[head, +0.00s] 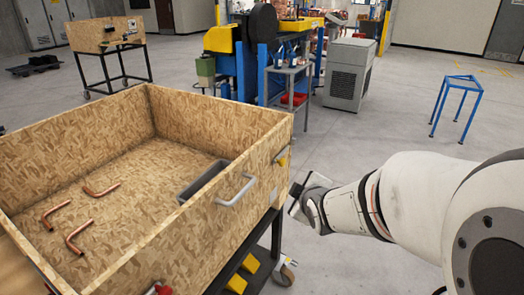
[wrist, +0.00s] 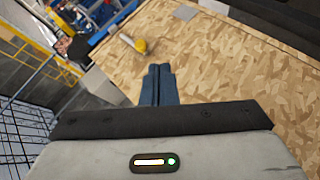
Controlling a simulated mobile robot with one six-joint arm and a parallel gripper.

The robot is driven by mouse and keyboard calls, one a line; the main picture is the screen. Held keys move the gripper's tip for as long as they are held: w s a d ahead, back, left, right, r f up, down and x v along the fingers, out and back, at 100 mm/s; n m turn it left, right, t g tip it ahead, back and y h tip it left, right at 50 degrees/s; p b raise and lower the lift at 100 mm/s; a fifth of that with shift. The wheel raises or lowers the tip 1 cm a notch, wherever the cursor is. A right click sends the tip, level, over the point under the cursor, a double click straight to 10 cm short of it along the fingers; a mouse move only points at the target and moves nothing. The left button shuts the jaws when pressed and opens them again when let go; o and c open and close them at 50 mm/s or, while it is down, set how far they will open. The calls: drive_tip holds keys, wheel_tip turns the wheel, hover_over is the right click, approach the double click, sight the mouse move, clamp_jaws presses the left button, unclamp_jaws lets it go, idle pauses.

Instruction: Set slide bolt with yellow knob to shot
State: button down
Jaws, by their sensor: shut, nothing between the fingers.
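The slide bolt's yellow knob (head: 282,157) is on the outer side wall of the wooden crate (head: 215,215), near its far corner. In the wrist view the yellow knob (wrist: 141,45) sits at the end of a pale rod, beyond my fingertips and slightly left. My gripper (wrist: 159,70) is shut and empty, apart from the knob. In the head view my gripper (head: 293,200) is beside the crate wall, right of and below the knob; its fingertips are hard to make out. I cannot tell the bolt's position from these frames.
A grey handle (head: 236,190) sticks out from the same wall. A red part (head: 160,288) is lower on it. Several copper tubes (head: 75,238) and a dark tray (head: 203,180) lie in the crate. A blue stand (head: 457,100) is far right, with open floor between.

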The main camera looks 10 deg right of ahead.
drive_tip(key=w+f+n+t+y+b, duration=0.1)
drive_tip(key=n, duration=0.1)
drive_tip(key=w+a+f+n+t+b, duration=0.1)
drive_tip(key=w+n+t, duration=0.1)
drive_tip(key=w+a+f+n+t+y+b, duration=0.1)
drive_tip(key=n, duration=0.1)
drive_tip(key=shift+w+a+n+y, duration=0.15)
drive_tip(key=shift+w+n+y, duration=0.15)
drive_tip(key=shift+n, duration=0.1)
drive_tip(key=p, duration=0.7)
approach(282, 162)
drive_tip(key=w+a, duration=0.3)
drive_tip(key=a, duration=0.2)
drive_tip(key=w+d+f, duration=0.1)
drive_tip(key=w+d, duration=0.1)
drive_tip(key=w, duration=0.1)
drive_tip(key=shift+d+f, duration=0.35)
drive_tip(key=shift+f, duration=0.05)
